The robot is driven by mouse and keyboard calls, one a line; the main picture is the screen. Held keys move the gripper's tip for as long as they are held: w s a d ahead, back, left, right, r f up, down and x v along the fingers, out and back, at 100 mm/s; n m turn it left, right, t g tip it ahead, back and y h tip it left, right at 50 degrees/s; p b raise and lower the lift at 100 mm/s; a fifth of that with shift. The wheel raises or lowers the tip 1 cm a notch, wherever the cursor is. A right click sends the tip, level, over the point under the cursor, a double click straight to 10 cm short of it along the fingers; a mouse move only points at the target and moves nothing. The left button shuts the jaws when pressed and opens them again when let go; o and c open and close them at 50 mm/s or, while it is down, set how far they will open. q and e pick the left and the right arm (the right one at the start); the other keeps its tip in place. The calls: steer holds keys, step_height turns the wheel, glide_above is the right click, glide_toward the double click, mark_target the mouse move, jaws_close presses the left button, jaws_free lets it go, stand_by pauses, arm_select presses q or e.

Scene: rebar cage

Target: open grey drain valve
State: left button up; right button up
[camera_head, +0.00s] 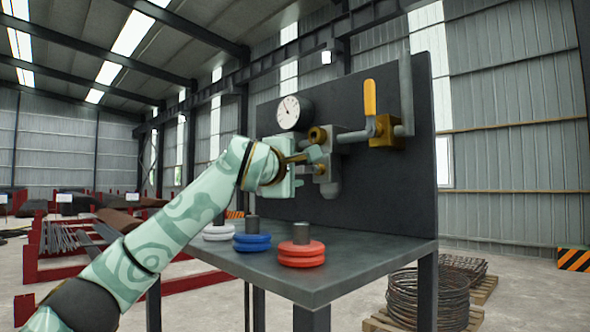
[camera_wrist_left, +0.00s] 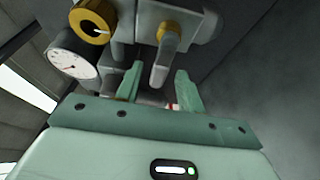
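The grey drain valve has a short grey lever (camera_wrist_left: 163,62) on a brass hub (camera_wrist_left: 174,30), seen at the top middle of the left wrist view. In the head view the valve's grey body (camera_head: 330,176) is on the dark panel, and my left gripper covers much of the lever area. My left gripper (camera_head: 312,158) is in front of the valve. In the left wrist view its two pale green fingers (camera_wrist_left: 159,90) are apart, with the lever's free end between them. Gaps show on both sides of the lever; contact cannot be made out. My right gripper is not in view.
A yellow-handled valve (camera_head: 370,97) is to the right on the panel (camera_head: 400,190). A round gauge (camera_head: 294,113) and a brass fitting (camera_head: 318,135) are close above my gripper. White, blue (camera_head: 252,242) and red (camera_head: 301,254) discs stand on the table (camera_head: 345,262) below.

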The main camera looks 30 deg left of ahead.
arm_select(q)
jaws_close()
